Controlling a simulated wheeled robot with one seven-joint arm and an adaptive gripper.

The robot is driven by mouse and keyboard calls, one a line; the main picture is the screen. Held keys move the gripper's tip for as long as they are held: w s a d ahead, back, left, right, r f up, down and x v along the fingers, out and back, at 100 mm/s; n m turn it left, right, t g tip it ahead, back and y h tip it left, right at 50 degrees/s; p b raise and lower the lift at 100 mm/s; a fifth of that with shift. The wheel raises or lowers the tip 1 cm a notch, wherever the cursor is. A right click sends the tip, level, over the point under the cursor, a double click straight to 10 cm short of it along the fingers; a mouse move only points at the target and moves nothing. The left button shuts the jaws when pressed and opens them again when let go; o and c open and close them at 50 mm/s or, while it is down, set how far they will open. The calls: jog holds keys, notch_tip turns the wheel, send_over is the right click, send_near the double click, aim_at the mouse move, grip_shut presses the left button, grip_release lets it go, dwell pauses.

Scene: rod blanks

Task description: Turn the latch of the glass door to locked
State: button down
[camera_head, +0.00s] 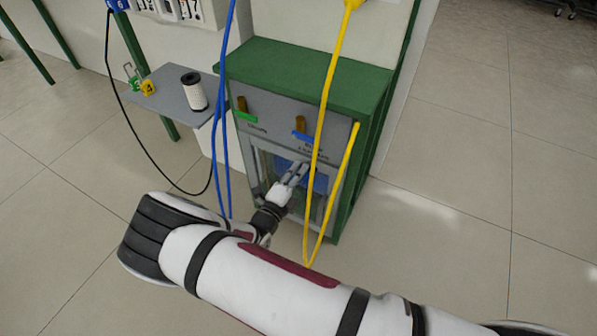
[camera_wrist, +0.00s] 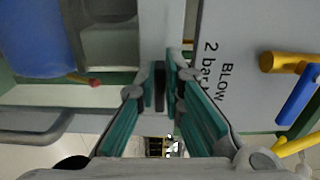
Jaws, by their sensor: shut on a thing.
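The glass door (camera_head: 317,212) is the grey-framed lower front of a green cabinet (camera_head: 300,68). It looks closed in the head view, with a blue thing behind the glass. My gripper (camera_head: 298,170) is at the top edge of the door, below the valve panel. In the wrist view my gripper's fingers (camera_wrist: 172,82) are close together around a small dark latch (camera_wrist: 160,88) on the light frame strip. Most of the latch is hidden between the fingers, so its turn angle is hard to tell. In the head view the fingers hide it.
Above the door are a green-handled valve (camera_head: 244,112) and a blue-handled valve (camera_head: 301,130). A yellow hose (camera_head: 328,85) hangs in front of the cabinet; blue hoses (camera_head: 224,120) hang left. A grey shelf (camera_head: 172,100) with a white cylinder (camera_head: 194,92) stands left.

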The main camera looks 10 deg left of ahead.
dwell(0.3)
jog(key=c, duration=1.7)
grip_release()
jog(key=v, duration=1.2)
